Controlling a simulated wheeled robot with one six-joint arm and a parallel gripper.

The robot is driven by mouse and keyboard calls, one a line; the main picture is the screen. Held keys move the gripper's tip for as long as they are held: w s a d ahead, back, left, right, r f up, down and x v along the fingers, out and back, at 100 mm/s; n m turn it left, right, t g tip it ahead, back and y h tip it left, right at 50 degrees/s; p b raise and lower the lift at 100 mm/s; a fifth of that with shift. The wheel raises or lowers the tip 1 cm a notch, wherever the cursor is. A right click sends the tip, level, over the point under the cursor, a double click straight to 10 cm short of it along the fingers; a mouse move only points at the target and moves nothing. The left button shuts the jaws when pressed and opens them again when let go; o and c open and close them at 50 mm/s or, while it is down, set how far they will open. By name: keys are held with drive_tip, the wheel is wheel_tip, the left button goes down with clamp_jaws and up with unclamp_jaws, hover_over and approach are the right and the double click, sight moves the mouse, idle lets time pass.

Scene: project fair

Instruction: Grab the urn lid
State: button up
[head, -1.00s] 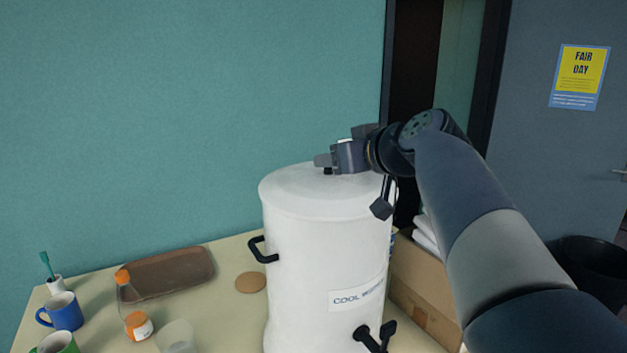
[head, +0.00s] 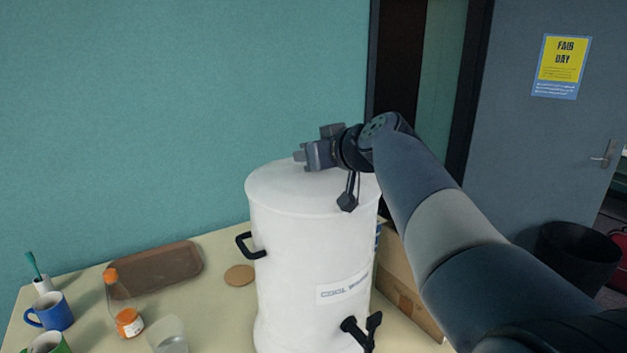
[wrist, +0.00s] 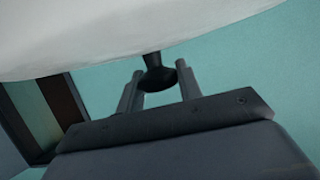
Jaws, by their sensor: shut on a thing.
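The white urn (head: 300,250) stands on the table with its round white lid (head: 275,185) on top. My gripper (head: 301,157) is at the top of the lid, level with its middle. In the wrist view the pale lid (wrist: 110,35) fills the upper part. Its black knob (wrist: 156,78) sits between my two fingers, and my gripper is shut on it. The knob is hidden behind my gripper in the head view. No gap shows between lid and urn.
A brown tray (head: 160,270), an orange-capped bottle (head: 125,310), a blue mug (head: 52,312) and a clear cup (head: 168,335) stand left of the urn. A cardboard box (head: 405,285) is at its right. A teal wall (head: 190,100) rises behind.

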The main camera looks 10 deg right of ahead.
clamp_jaws()
drive_tip(key=shift+r, duration=0.1)
